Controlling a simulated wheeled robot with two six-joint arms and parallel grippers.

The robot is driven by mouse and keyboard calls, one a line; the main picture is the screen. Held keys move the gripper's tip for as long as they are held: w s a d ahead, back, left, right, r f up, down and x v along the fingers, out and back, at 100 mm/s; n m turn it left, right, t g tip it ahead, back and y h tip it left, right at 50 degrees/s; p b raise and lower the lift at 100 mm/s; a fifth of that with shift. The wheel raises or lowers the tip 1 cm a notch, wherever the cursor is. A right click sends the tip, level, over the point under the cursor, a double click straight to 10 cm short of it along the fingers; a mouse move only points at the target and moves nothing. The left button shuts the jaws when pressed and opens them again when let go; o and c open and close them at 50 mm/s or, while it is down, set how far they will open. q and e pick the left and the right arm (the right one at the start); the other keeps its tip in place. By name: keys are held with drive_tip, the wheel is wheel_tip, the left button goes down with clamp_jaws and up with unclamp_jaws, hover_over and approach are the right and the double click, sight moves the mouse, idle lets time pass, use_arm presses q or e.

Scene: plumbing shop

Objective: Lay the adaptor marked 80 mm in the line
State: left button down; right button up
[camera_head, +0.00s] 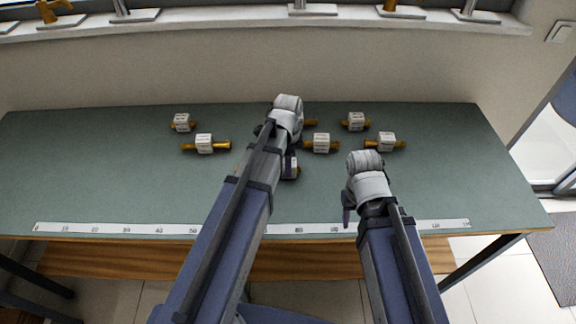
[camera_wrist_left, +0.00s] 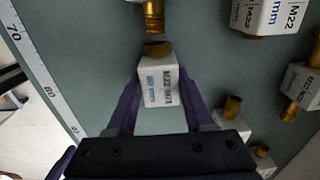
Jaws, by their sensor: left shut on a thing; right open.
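My left gripper (camera_head: 284,152) is low over the middle of the green bench. In the left wrist view (camera_wrist_left: 160,98) its two dark fingers are shut on a white-bodied adaptor (camera_wrist_left: 158,84) with a brass end. Its label shows M22 and blue print, with the size too blurred to read. In the head view the arm partly covers this adaptor (camera_head: 291,167). My right gripper (camera_head: 347,208) is open and empty above the bench's front part.
Other adaptors lie at the left (camera_head: 205,144), (camera_head: 182,122) and right (camera_head: 321,143), (camera_head: 355,121), (camera_head: 386,141) of my left gripper. A white measuring strip (camera_head: 120,228) runs along the front edge of the bench (camera_head: 80,180). The bench's left and right parts are clear.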

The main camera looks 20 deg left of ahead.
use_arm(q)
drive_tip(key=shift+f, duration=0.2)
use_arm(e)
drive_tip(key=shift+f, duration=0.2)
use_arm(q)
drive_tip(key=shift+c, duration=1.4)
unclamp_jaws()
drive_tip(key=shift+r, duration=0.1)
use_arm(e)
drive_tip(key=shift+r, duration=0.1)
use_arm(q)
wheel_tip(320, 180, up, 12)
drive_tip(key=p, duration=1.2)
drive_tip(key=s+d+n+y, duration=0.1)
drive_tip(key=s+d+n, duration=0.9)
drive_tip(key=s, duration=0.4)
drive_tip(key=shift+s+d+r+n, duration=0.15)
drive_tip(key=shift+d+r+n, duration=0.1)
drive_tip(key=shift+n, duration=0.25)
use_arm(e)
wheel_tip(320, 180, up, 12)
drive_tip(key=shift+r, duration=0.1)
